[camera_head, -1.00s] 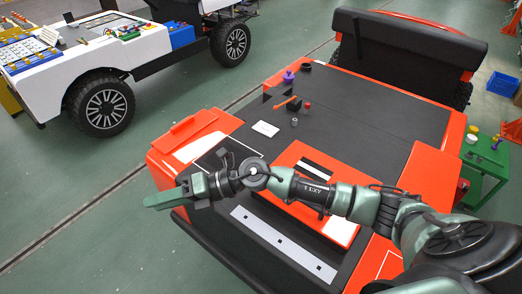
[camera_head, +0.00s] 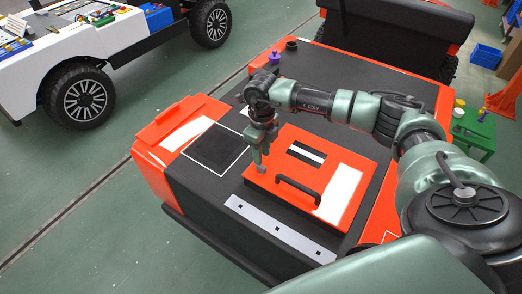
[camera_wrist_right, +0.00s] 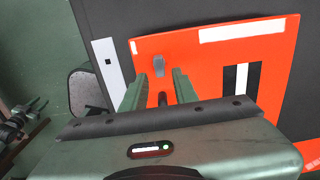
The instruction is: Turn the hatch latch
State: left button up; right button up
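The orange hatch panel (camera_head: 308,178), with a black bar handle (camera_head: 298,188), lies on the dark deck of the orange cart. A small grey piece, which looks like the latch (camera_wrist_right: 159,66), is on the panel near one corner in the right wrist view. My right gripper (camera_head: 261,167) points down over that corner and hides it in the head view. In the wrist view, its two green fingers (camera_wrist_right: 156,84) are apart, with the latch visible just beyond the gap. I cannot tell whether they touch it. My left gripper is not clearly visible.
A grey strip (camera_head: 280,230) and a dark square pad (camera_head: 213,148) are on the deck around the hatch. A purple-topped piece (camera_head: 274,58) stands at the deck's far edge. A dark jointed shape (camera_wrist_right: 18,122), perhaps my left arm, shows at the wrist view's left edge.

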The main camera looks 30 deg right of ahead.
aim_at(261, 166)
notch_tip(261, 166, down, 6)
jog(key=b, duration=0.3)
jog(key=shift+r+b, duration=0.1)
jog(key=shift+b, duration=0.2)
jog(key=shift+r, duration=0.1)
grip_shut()
jog(key=m, duration=0.3)
jog(key=shift+w, duration=0.1)
jog(key=m, duration=0.8)
jog(key=shift+r, duration=0.1)
jog(key=m, duration=0.6)
jog(key=shift+c, duration=1.3)
grip_release()
jog(key=shift+m, duration=0.4)
jog(key=o, duration=0.5)
